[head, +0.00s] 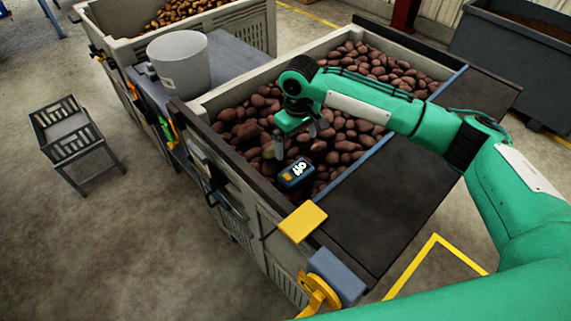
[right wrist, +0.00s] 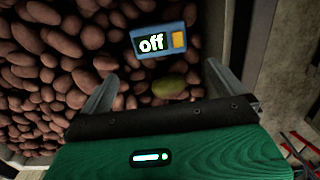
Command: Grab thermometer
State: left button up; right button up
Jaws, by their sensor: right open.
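The thermometer (head: 297,174) is a small dark blue box with a lit display and a yellow-orange part. It rests on the dark potatoes in the near crate, close to the crate's front wall. My right gripper (head: 296,141) is open and empty above the potatoes, a little behind the thermometer in the head view. Its two fingers also show in the right wrist view (right wrist: 160,74). My left gripper is out of view.
A greenish potato (right wrist: 168,86) lies between the fingers in the wrist view. The crate wall (head: 195,135) stands close by. A dark belt (head: 385,205) is at right, a white bucket (head: 180,65) at upper left, and a yellow plate (head: 302,222) at the near edge.

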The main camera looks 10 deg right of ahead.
aim_at(296, 171)
notch_tip(296, 171, down, 7)
jog(key=shift+s+d+f+p, duration=0.1)
jog(key=shift+p, duration=0.5)
jog(key=shift+f, duration=0.5)
notch_tip(296, 171, down, 5)
jog(key=shift+r+p, duration=0.1)
jog(key=shift+p, duration=0.9)
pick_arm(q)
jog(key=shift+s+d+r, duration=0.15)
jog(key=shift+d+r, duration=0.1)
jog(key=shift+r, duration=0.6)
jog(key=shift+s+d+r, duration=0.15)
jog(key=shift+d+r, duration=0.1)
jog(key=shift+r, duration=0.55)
pick_arm(e)
jog(key=c, duration=0.7)
